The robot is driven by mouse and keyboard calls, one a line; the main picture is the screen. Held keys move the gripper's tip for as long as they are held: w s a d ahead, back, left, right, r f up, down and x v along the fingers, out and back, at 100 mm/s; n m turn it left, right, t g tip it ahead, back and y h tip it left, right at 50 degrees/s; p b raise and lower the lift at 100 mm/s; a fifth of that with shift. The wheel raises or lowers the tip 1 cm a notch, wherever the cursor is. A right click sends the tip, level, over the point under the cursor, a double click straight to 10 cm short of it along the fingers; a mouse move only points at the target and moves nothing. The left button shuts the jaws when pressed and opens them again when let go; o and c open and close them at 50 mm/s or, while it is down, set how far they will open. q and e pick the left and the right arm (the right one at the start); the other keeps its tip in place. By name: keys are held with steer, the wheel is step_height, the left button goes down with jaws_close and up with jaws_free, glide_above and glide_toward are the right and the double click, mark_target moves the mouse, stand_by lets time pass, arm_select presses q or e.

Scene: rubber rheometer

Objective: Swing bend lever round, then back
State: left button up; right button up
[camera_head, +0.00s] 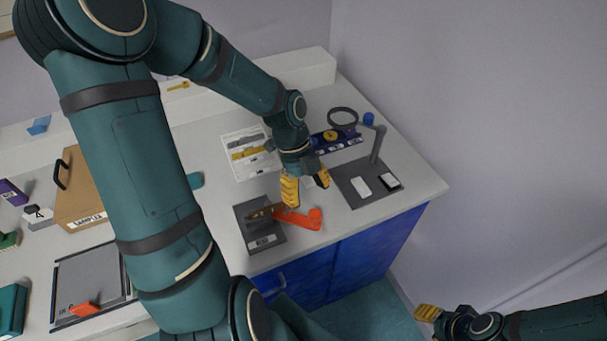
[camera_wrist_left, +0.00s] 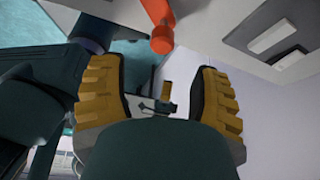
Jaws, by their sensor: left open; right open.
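The bend lever (camera_head: 305,220) is orange and reaches to the right from a small dark grey fixture (camera_head: 246,222) near the table's front edge. The fixture has a brownish upright part and a white label. My left gripper (camera_head: 307,184) has yellow fingers spread apart, just above and behind the lever, with nothing between them. In the left wrist view the lever's rounded orange end (camera_wrist_left: 161,30) is at the top, beyond the open fingers (camera_wrist_left: 160,100). It looks apart from them. My right gripper (camera_head: 430,313) is open and empty, low at the right, away from the table.
A grey plate (camera_head: 352,196) with white blocks and a post stands right of the lever. A printed sheet (camera_head: 248,152) and a blue rack (camera_head: 335,140) lie behind. A brown sample box (camera_head: 80,190) and a grey tray (camera_head: 85,280) are at left.

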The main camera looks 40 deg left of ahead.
arm_select(q)
steer(key=shift+v, duration=2.4)
